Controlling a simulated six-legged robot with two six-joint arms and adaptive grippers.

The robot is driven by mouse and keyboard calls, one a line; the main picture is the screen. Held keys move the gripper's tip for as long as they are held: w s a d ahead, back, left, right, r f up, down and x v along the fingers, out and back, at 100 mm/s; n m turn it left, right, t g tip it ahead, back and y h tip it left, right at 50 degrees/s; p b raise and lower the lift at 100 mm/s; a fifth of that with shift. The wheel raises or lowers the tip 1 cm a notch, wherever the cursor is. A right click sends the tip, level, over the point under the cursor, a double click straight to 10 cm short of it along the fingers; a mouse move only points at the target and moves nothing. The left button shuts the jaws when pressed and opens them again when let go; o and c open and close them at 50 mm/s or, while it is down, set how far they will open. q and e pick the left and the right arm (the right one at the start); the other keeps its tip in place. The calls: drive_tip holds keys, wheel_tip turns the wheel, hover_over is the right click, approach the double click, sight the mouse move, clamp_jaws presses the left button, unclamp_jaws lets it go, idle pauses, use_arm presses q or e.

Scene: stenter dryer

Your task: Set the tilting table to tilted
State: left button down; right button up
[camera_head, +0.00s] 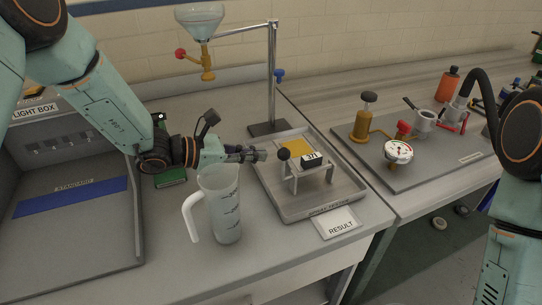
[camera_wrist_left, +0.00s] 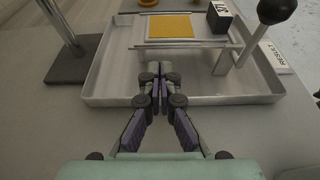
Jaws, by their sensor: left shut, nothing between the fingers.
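The tilting table (camera_head: 310,169) is a small metal stand in a grey tray (camera_head: 347,192), with a yellow swatch (camera_head: 294,148) and a black numbered block (camera_head: 314,159) on top. Its top looks about level. A black ball knob (camera_head: 284,154) on a lever sits at its near left corner; the knob is at the upper right of the left wrist view (camera_wrist_left: 277,10). My left gripper (camera_head: 262,155) is shut and empty, just left of the knob and over the tray's left edge. In the left wrist view its fingertips (camera_wrist_left: 160,75) show before the stand, apart from the knob.
A white jug (camera_head: 222,205) stands just below my left gripper. A stand (camera_head: 271,75) holds a funnel (camera_head: 200,20) behind the tray. A light box (camera_head: 65,190) is at left. A board with a gauge (camera_head: 398,152) lies to the right. A RESULT card (camera_head: 338,224) lies in front.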

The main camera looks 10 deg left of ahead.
sight(272, 166)
use_arm(q)
drive_tip(key=x, duration=0.3)
drive_tip(key=shift+w+d+f, duration=0.1)
drive_tip(key=shift+d, duration=0.15)
drive_tip(key=shift+w+d+f, duration=0.15)
drive_tip(key=shift+w+d, duration=0.05)
drive_tip(key=shift+w, duration=0.05)
drive_tip(key=shift+d, duration=0.15)
drive_tip(key=shift+w, duration=0.15)
